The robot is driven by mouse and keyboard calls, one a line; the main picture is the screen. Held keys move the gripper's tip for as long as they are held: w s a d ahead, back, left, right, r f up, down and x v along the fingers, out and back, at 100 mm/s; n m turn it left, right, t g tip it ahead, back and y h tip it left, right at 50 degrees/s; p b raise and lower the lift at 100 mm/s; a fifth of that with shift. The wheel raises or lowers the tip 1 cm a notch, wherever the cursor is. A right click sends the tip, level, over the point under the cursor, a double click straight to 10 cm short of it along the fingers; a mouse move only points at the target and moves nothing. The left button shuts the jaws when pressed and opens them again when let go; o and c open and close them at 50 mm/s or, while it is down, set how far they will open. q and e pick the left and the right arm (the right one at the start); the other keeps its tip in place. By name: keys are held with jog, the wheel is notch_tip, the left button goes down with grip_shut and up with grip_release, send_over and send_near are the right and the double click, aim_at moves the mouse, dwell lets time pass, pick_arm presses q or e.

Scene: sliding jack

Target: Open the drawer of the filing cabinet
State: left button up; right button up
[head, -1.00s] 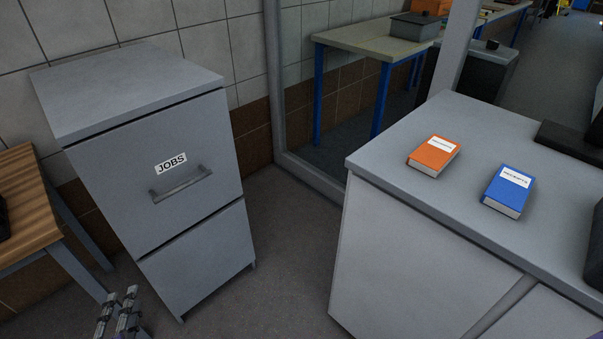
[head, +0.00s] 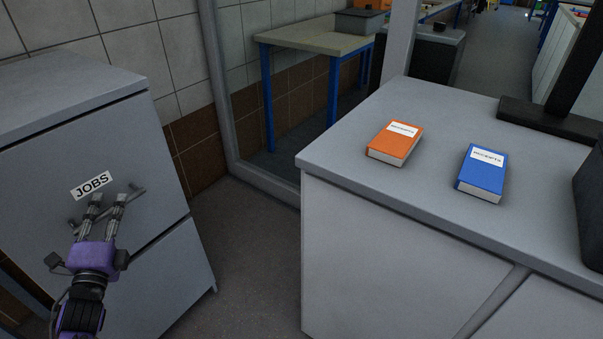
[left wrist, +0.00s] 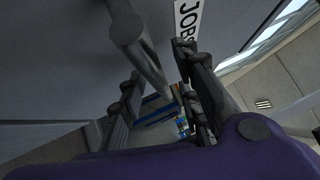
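The grey filing cabinet (head: 60,95) stands at the left in the head view. Its upper drawer (head: 150,130) is closed and carries a white JOBS label (head: 92,186) with a bar handle (head: 137,192) below it. My left gripper (head: 107,199) is at the handle, in front of the drawer, and hides part of the bar. In the left wrist view the handle (left wrist: 143,48) lies between the spread fingers. The gripper is open, and I cannot tell whether a finger touches the bar. My right gripper is out of view.
A grey counter (head: 335,150) stands to the right, bearing an orange book (head: 394,146) and a blue book (head: 482,172). Bare floor (head: 250,240) lies between cabinet and counter. A blue-legged table (head: 310,42) stands farther back.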

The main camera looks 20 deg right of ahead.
pick_arm(q)
jog(key=shift+w, duration=0.2)
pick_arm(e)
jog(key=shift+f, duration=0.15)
pick_arm(q)
jog(key=shift+c, duration=0.5)
grip_shut()
jog(key=shift+s+d, duration=0.1)
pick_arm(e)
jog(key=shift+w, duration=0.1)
